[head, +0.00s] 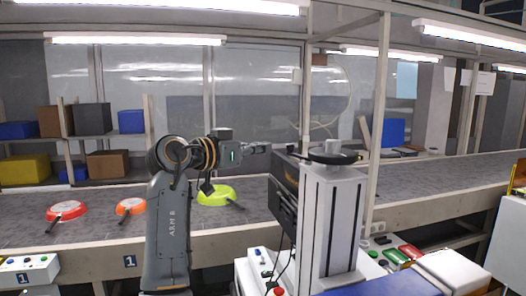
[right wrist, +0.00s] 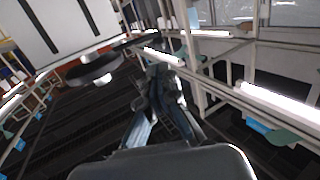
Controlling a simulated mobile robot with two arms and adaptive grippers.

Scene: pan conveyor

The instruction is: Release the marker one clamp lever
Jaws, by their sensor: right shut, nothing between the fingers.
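My right gripper (head: 259,148) is shut and empty. It points right at the end of my right arm, in the air above the conveyor's front part. In the right wrist view its grey fingers (right wrist: 162,88) show in the middle. A second 1 marker (head: 22,279) is on a white button box at the lower left. I cannot make out a clamp lever at either marker. My left gripper is not in view.
A white column (head: 333,220) with a black wheel-like top (head: 334,157) stands right of my gripper; the wheel also shows in the right wrist view (right wrist: 95,68). Red (head: 67,211), orange (head: 130,206) and yellow-green (head: 214,195) pans lie on the conveyor belt (head: 440,178).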

